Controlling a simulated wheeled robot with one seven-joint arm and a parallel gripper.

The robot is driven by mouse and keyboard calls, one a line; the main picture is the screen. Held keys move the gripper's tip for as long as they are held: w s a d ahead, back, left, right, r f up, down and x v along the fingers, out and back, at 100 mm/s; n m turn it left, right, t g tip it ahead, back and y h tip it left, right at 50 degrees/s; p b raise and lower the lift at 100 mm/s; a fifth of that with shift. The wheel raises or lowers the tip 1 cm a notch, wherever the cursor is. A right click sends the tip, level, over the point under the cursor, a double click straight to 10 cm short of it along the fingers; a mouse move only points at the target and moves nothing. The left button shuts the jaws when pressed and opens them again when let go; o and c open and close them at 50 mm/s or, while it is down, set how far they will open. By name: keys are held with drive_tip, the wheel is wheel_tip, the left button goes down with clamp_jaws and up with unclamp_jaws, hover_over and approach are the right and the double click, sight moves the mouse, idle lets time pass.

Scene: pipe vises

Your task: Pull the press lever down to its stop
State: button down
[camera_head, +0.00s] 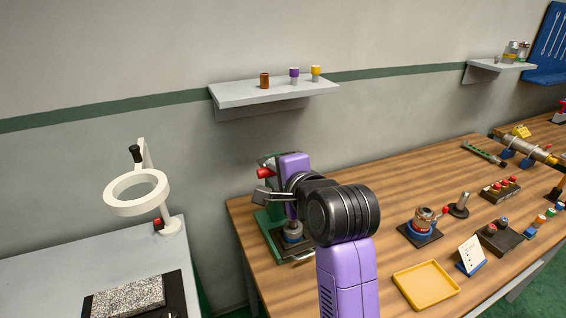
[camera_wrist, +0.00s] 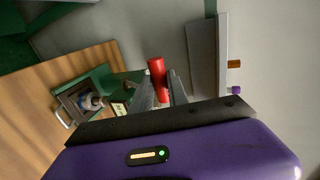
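The press (camera_head: 268,222) is green and stands at the left end of the wooden bench; it also shows in the wrist view (camera_wrist: 103,80). Its lever ends in a red handle (camera_head: 265,173). In the wrist view the red handle (camera_wrist: 157,80) appears between the two grey fingers of my gripper (camera_wrist: 162,88). The fingers stand apart by little more than the handle's width, and I cannot tell whether they touch it. In the head view my gripper (camera_head: 270,196) is at the press, just below the red handle. My arm hides part of the press.
A wall shelf (camera_head: 230,93) with small cylinders hangs above and behind the press. A white ring lamp (camera_head: 137,206) stands on the grey table at left. A yellow tray (camera_head: 426,284) and a round fixture (camera_head: 421,228) sit right of my arm.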

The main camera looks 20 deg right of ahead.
drive_tip(key=shift+s+f, duration=0.1)
drive_tip(key=shift+s+f, duration=0.3)
drive_tip(key=shift+s, duration=0.15)
drive_tip(key=shift+s+f+b, duration=0.3)
drive_tip(key=shift+s+f, duration=0.1)
drive_tip(key=shift+s, duration=0.15)
drive_tip(key=shift+f, duration=0.1)
drive_tip(key=shift+s+f, duration=0.4)
drive_tip(key=shift+s, duration=0.05)
drive_tip(key=shift+b, duration=0.3)
drive_tip(key=shift+s+f, duration=0.45)
drive_tip(key=shift+f, duration=0.05)
drive_tip(key=shift+s+f+b, duration=0.1)
drive_tip(key=shift+f+b, duration=0.05)
drive_tip(key=shift+b, duration=0.15)
